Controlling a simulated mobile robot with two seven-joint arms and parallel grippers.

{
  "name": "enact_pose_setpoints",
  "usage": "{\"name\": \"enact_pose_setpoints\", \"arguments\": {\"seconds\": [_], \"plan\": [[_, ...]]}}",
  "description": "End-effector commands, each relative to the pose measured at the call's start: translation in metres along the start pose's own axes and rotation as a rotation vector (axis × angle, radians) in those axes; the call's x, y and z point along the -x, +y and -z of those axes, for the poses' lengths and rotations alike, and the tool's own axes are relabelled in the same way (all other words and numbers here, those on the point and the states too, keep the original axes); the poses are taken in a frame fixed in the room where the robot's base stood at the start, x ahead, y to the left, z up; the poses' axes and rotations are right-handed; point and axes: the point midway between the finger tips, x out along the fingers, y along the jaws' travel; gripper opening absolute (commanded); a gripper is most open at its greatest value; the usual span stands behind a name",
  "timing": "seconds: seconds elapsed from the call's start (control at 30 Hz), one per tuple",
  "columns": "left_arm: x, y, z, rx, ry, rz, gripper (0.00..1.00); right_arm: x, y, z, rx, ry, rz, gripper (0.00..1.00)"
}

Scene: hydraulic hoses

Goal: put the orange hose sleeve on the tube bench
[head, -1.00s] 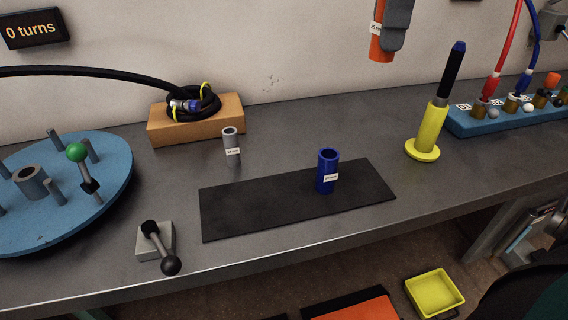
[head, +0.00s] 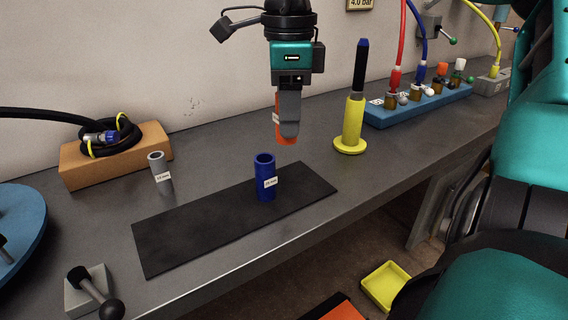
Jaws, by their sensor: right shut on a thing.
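The orange hose sleeve (head: 286,138) is held upright in my right gripper (head: 288,118), which is shut on it. The fingers hide most of the sleeve; its lower end and part of a white label show. It hangs above the grey bench (head: 225,130), apart from it, near the back edge of a black mat (head: 190,228). A blue sleeve (head: 264,185) with a white label stands upright on the mat, just left of and below the orange one in the picture. My left gripper is not in view.
A grey sleeve (head: 160,172) stands left of the mat. A yellow stand with a black-handled tool (head: 352,125) is to the right. A blue rack with hoses (head: 415,107) stands behind it. A lever (head: 95,288) is at the front left. The mat's left half is clear.

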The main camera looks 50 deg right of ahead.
Motion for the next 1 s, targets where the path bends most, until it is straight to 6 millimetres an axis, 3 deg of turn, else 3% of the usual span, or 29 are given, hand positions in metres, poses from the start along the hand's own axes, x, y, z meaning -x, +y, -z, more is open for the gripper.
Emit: {"name": "enact_pose_setpoints", "arguments": {"seconds": [0.03,0.1,0.43,0.63,1.0], "plan": [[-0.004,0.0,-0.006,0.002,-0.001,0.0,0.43,-0.017,0.001,0.0,0.001,0.0,-0.004,0.06],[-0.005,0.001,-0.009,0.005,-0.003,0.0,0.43,-0.031,0.001,0.0,0.0,0.001,-0.004,0.06],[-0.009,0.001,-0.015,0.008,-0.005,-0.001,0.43,-0.059,0.0,0.0,0.0,0.0,-0.002,0.06],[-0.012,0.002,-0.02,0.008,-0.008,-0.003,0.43,-0.089,0.0,0.0,0.0,0.0,-0.002,0.06],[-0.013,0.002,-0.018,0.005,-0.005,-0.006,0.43,-0.095,0.0,0.0,0.0,0.0,0.001,0.06]]}}
